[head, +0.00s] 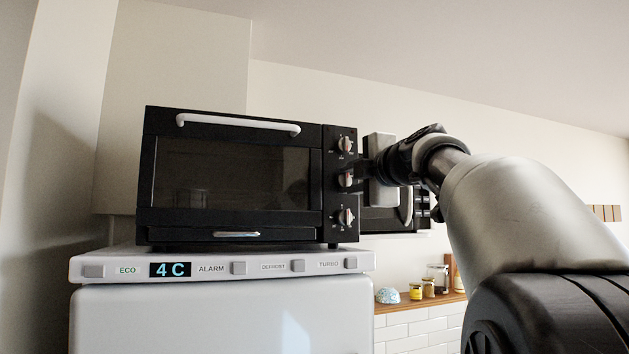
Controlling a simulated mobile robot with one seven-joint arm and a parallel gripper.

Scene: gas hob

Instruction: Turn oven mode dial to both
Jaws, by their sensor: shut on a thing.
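The black toaster oven (235,165) stands on top of the white fridge, its glass door closed. Its right-hand panel carries a top dial (345,144), a middle dial (346,180) and a bottom dial (346,217), with light pointers. The print around the dials is too small to read. My gripper (355,178) reaches in from the right and is shut on the middle dial. Its fingers are dark against the black panel and partly hidden, so the exact grip is hard to make out.
The white fridge (220,318) with a display and buttons is below the oven. Another dark appliance (380,222) with a light handle is behind my gripper. Several jars and a patterned bowl (387,296) stand on a wooden counter at lower right.

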